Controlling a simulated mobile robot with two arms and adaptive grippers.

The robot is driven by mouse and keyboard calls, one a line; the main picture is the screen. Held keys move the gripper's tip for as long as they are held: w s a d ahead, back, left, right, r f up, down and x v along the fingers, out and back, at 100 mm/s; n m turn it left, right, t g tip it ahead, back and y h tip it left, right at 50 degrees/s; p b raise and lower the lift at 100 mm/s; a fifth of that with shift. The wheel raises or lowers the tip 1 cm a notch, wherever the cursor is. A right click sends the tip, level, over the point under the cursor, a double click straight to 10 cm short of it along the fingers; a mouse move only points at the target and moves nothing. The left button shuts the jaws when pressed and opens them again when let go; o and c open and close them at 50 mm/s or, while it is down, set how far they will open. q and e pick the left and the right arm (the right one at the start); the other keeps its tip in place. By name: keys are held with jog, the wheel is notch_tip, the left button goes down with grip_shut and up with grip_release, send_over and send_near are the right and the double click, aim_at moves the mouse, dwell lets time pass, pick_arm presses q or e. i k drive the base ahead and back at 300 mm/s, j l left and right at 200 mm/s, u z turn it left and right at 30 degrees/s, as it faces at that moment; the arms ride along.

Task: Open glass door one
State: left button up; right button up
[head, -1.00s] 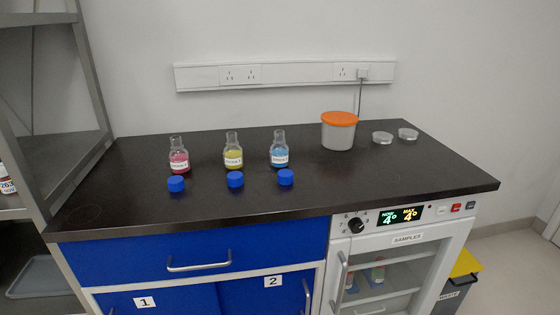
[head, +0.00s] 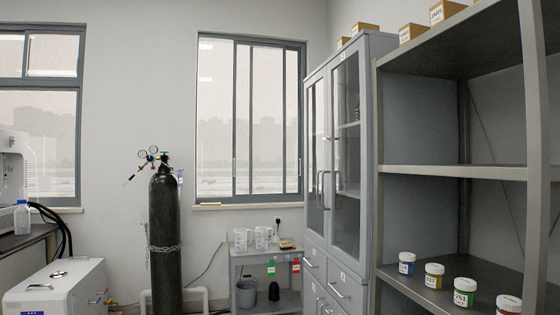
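A tall grey cabinet (head: 372,120) stands right of the window with two glass doors in its upper part. The left glass door (head: 316,130) and the right glass door (head: 346,200) both look shut. Two vertical handles (head: 323,190) stand side by side where the doors meet. Small white labels (head: 343,276) sit below the doors, too small to read, so I cannot tell which door is number one. Shelves show dimly behind the glass. Neither of my grippers is in view.
A grey open shelf rack (head: 450,172) with small labelled jars (head: 434,276) stands close at the right, beside the cabinet. A low cart (head: 262,290) with measuring jugs and a black gas cylinder (head: 165,240) stand left of the cabinet. A white machine (head: 55,290) is at lower left.

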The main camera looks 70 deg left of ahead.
aim_at(316, 149)
jog(key=u, duration=1.85)
